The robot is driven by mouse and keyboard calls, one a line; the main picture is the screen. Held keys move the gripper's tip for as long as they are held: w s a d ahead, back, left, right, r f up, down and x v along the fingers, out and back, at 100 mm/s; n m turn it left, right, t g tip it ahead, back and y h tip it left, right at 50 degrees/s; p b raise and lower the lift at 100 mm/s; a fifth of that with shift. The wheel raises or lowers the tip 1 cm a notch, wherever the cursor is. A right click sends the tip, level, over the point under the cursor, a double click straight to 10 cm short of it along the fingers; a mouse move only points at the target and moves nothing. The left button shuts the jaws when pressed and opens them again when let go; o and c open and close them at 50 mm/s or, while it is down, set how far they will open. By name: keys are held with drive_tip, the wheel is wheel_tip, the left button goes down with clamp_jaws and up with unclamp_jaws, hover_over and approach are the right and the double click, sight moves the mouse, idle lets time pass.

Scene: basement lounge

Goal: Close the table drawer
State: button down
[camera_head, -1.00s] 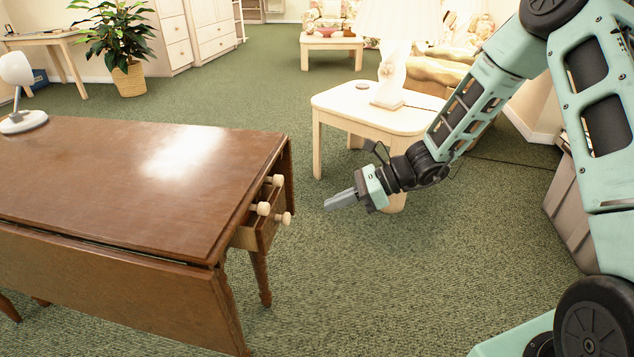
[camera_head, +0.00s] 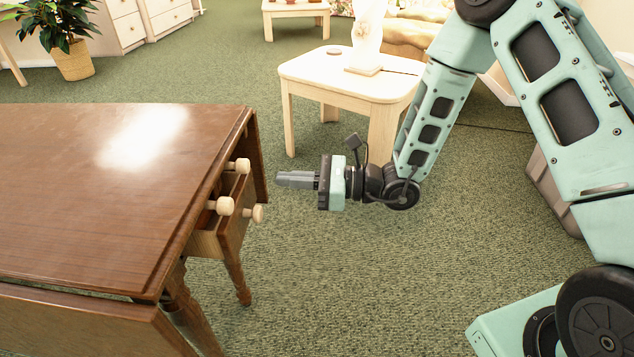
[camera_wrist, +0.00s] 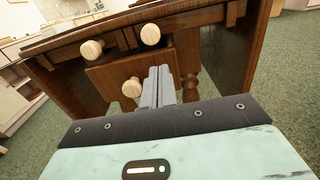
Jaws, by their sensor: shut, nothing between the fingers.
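The brown wooden table (camera_head: 90,200) has a drawer (camera_head: 207,243) pulled partly out of its right end. A pale round knob (camera_head: 258,213) sits on the drawer front. In the wrist view the drawer front (camera_wrist: 108,78) and its knob (camera_wrist: 131,87) are just left of the fingers. Two more pale knobs (camera_head: 243,165) (camera_head: 222,205) stick out higher on the table end. My gripper (camera_head: 280,180) is shut and empty. It points left at the table end, with a small gap to the knobs in the head view.
A pale side table (camera_head: 350,88) with a lamp base (camera_head: 368,40) stands behind my arm. A potted plant (camera_head: 72,55) is at the back left. A turned table leg (camera_head: 236,270) stands below the drawer. The green carpet between the two tables is clear.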

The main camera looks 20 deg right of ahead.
sight(249, 177)
drive_tip(key=shift+b+x, duration=0.45)
drive_tip(key=shift+x, duration=2.2)
drive_tip(key=x, duration=0.4)
drive_tip(key=shift+a, duration=0.3)
drive_tip(key=shift+w, duration=0.1)
